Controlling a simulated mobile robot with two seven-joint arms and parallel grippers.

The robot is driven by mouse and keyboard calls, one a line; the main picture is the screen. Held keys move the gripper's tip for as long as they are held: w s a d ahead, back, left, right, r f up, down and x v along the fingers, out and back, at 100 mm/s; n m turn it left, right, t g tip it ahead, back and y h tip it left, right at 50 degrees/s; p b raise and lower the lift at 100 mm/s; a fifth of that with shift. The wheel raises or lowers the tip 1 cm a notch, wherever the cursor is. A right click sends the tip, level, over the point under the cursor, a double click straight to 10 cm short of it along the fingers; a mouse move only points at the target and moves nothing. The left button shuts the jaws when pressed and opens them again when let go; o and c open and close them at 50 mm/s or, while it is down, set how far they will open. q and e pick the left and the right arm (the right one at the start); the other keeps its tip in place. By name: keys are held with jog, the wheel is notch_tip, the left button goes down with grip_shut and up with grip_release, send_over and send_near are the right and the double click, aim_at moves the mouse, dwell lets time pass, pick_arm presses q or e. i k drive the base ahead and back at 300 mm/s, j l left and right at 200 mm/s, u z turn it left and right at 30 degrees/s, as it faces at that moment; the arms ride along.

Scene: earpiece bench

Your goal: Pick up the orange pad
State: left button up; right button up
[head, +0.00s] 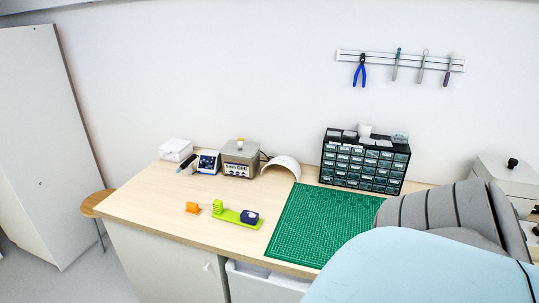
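The orange pad (192,207) is a small orange piece on the pale wooden bench top (150,205), towards the front left. It stands apart from the lime-green holder to its right, and nothing covers it. Its exact shape is too small to tell. Neither of my grippers is in the head view.
A lime-green holder (231,215) bears a dark blue block (249,217). A green cutting mat (315,220) lies to the right. Behind are a white box (175,150), a beige device (240,158) and a drawer cabinet (365,163). Large grey and light-blue shapes block the lower right.

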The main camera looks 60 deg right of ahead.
aim_at(193, 209)
jog(key=z, duration=1.6)
